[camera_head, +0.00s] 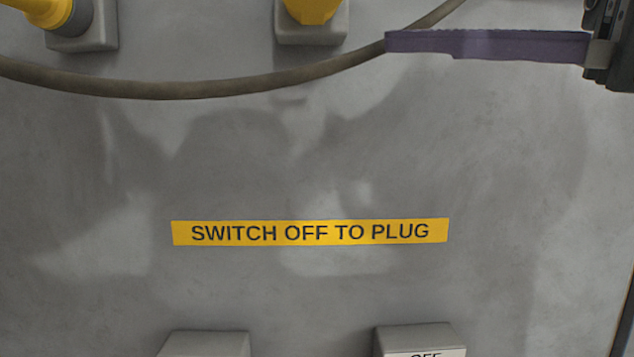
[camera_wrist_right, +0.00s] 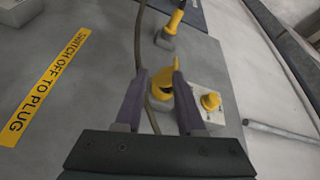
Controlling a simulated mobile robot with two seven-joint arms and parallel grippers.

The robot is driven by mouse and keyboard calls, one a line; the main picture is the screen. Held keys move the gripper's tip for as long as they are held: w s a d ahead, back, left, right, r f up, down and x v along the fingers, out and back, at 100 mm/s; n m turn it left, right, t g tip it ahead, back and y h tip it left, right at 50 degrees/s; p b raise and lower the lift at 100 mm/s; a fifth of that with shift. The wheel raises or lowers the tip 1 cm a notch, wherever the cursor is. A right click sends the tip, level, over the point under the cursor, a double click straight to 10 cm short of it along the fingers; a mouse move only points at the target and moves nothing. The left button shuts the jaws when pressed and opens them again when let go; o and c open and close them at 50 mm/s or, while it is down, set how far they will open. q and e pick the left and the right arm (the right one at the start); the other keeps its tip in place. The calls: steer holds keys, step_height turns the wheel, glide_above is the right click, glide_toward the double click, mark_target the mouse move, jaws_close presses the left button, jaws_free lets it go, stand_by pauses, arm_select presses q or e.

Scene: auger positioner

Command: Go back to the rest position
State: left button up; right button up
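My right gripper (camera_head: 392,42) reaches in from the upper right of the head view, with one purple finger showing over the grey panel. In the right wrist view its two purple fingers (camera_wrist_right: 160,72) are apart, with nothing clamped between them. A yellow part on a grey socket (camera_wrist_right: 160,84) shows between the fingers, beyond them; I cannot tell whether they touch it. A dark cable (camera_head: 180,88) sags across the panel, and its far run (camera_wrist_right: 138,40) passes close by the left finger in the wrist view. My left gripper is not in view.
The grey panel (camera_head: 500,200) carries a yellow label reading SWITCH OFF TO PLUG (camera_head: 310,232). Two grey blocks, one marked OFF (camera_head: 420,335), stand at the bottom. Yellow plugs (camera_head: 45,12) sit at the top. A yellow knob (camera_wrist_right: 210,102) and grey rod (camera_wrist_right: 280,135) lie right.

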steer(key=s+d+f+n+h, duration=0.15)
steer(key=f+h, duration=0.35)
steer(key=f, duration=0.7)
steer(key=s+f+h, duration=0.2)
steer(key=f+h, duration=0.2)
steer(key=f, duration=0.8)
steer(key=s+d+f+n+g+h, duration=0.2)
steer(key=s+d+f+g+h, duration=0.1)
steer(key=s+d+f+h, duration=0.65)
steer(key=s+r+y+p, duration=0.1)
steer(key=s+r+p, duration=0.2)
steer(key=r+p, duration=1.8)
steer(key=shift+s+r+g+p, duration=0.15)
steer(key=shift+r+g+p, duration=0.15)
steer(key=shift+p, duration=0.9)
steer(key=shift+f+y, duration=0.1)
steer(key=shift+y, duration=0.15)
steer(key=shift+c, duration=0.2)
